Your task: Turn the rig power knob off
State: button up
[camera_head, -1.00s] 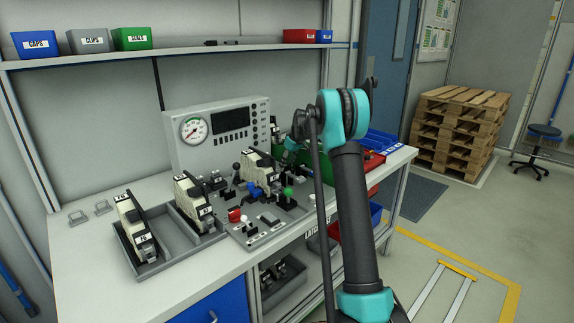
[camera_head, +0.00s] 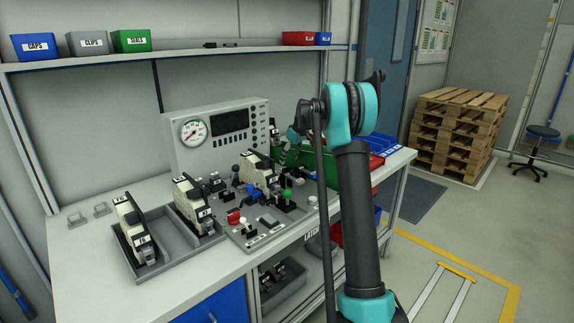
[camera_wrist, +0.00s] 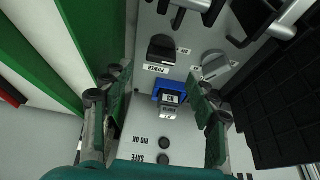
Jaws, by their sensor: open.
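In the wrist view, a black knob (camera_wrist: 163,48) sits on a light grey panel (camera_wrist: 140,125), with a label reading POWER just below it. Its exact turn position is hard to read. My gripper (camera_wrist: 159,77) is open, one finger on each side of the picture, with nothing between the tips. The knob lies ahead of the fingertips, slightly above the middle of the gap, and looks apart from them. In the head view, my gripper (camera_head: 297,136) is partly hidden by my arm at the right end of the rig, and the power knob cannot be made out.
A grey knob (camera_wrist: 216,64) and a blue part (camera_wrist: 170,90) lie close by in the wrist view. A green bin wall (camera_wrist: 75,40) is left, a black ribbed part (camera_wrist: 272,105) right. In the head view, the gauge box (camera_head: 180,155) stands behind the rig plate (camera_head: 262,240).

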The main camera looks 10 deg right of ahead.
jog(key=v, duration=0.6)
jog(key=shift+r, duration=0.3)
jog(key=shift+s, duration=0.1)
